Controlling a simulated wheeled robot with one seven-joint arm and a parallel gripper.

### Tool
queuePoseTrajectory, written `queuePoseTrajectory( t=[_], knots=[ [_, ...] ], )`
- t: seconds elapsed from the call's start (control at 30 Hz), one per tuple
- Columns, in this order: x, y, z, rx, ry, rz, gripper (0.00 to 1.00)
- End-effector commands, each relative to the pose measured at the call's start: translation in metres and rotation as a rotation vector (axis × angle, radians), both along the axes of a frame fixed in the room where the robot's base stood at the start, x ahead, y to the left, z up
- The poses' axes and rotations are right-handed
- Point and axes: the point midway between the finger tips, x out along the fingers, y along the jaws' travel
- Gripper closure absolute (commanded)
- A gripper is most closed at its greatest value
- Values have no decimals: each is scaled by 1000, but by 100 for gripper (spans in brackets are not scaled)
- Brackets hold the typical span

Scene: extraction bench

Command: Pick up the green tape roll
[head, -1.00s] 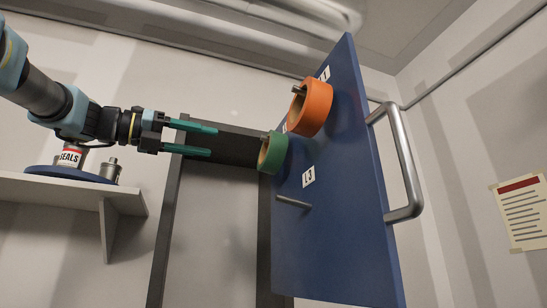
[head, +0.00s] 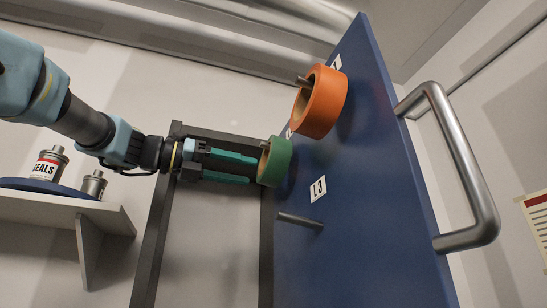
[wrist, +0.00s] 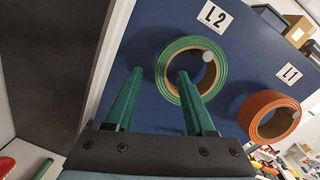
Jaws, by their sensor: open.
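The green tape roll (head: 275,162) hangs on the blue door panel, left of and below the orange roll. In the wrist view the green tape roll (wrist: 163,72) hangs on a peg under the L2 label. My gripper (head: 252,169) points right at the roll, its two teal fingers parallel and apart. In the wrist view my gripper (wrist: 160,74) is open and empty; the right fingertip overlaps the roll's opening and the left fingertip is left of the roll. I cannot tell whether a finger touches the roll.
An orange tape roll (head: 320,101) hangs on a neighbouring peg by label L1. An empty peg (head: 300,220) sticks out below label L3. The blue door (head: 350,200) has a large metal handle (head: 462,170). A shelf (head: 70,212) with cans is at left.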

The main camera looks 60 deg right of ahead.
Motion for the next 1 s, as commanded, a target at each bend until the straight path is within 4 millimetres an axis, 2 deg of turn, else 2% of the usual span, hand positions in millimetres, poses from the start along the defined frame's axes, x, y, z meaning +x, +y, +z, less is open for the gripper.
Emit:
queuePoseTrajectory(
  t=[0.3,0.63,1.0],
  knots=[
    [-24,-36,1,1,3,-3,46],
    [-27,-41,-2,0,1,-1,46],
    [-27,-41,-2,0,1,-1,87]
  ],
)
